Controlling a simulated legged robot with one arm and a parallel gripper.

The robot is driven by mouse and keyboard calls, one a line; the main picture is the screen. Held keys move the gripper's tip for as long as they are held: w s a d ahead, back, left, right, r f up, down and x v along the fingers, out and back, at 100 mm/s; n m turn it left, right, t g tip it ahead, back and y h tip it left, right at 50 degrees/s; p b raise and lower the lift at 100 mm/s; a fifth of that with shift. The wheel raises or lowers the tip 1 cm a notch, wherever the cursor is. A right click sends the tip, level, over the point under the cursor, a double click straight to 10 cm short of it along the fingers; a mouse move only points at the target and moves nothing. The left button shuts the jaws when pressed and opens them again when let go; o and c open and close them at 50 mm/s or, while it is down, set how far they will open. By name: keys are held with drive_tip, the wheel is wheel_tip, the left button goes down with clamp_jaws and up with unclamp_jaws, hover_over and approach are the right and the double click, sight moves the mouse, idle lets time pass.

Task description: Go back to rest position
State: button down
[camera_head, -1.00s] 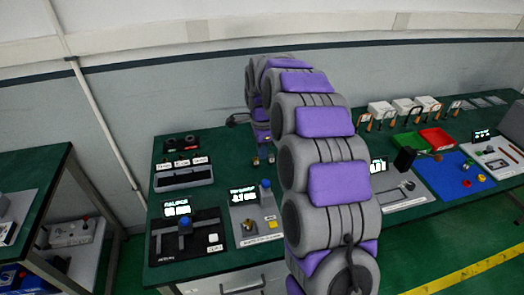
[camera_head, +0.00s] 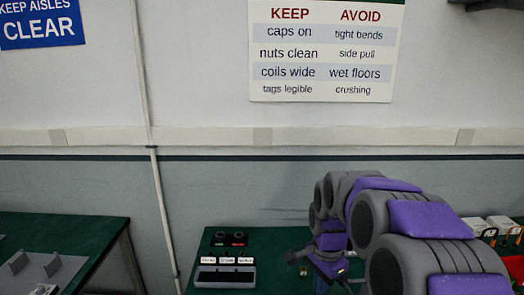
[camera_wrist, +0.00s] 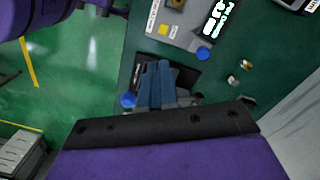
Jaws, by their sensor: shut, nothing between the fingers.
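My gripper (camera_wrist: 157,66) shows in the wrist view as blue-grey fingers side by side, pointing down over the green bench, with no object visible between them. Behind them are a black bar and purple housing of my own arm. In the head view my arm's grey and purple links come in from the lower right, and its end (camera_head: 328,264) hangs over the bench; the fingertips are hard to make out there. In the wrist view a blue knob (camera_wrist: 128,100) shows beside the fingers, and another blue knob (camera_wrist: 204,53) lies up and right of them.
The green bench (camera_head: 275,262) holds a labelled tray (camera_head: 227,276) and a small black unit (camera_head: 230,240) left of my arm. Another bench (camera_head: 95,235) stands at the left, with a gap between. The wall behind carries a white sign (camera_head: 320,50). Green floor (camera_wrist: 75,75) shows beside the bench.

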drive_tip(key=s+f+n+g, duration=0.1)
drive_tip(key=s+n, duration=1.1)
drive_tip(key=s, duration=1.9)
drive_tip(key=shift+s, duration=0.15)
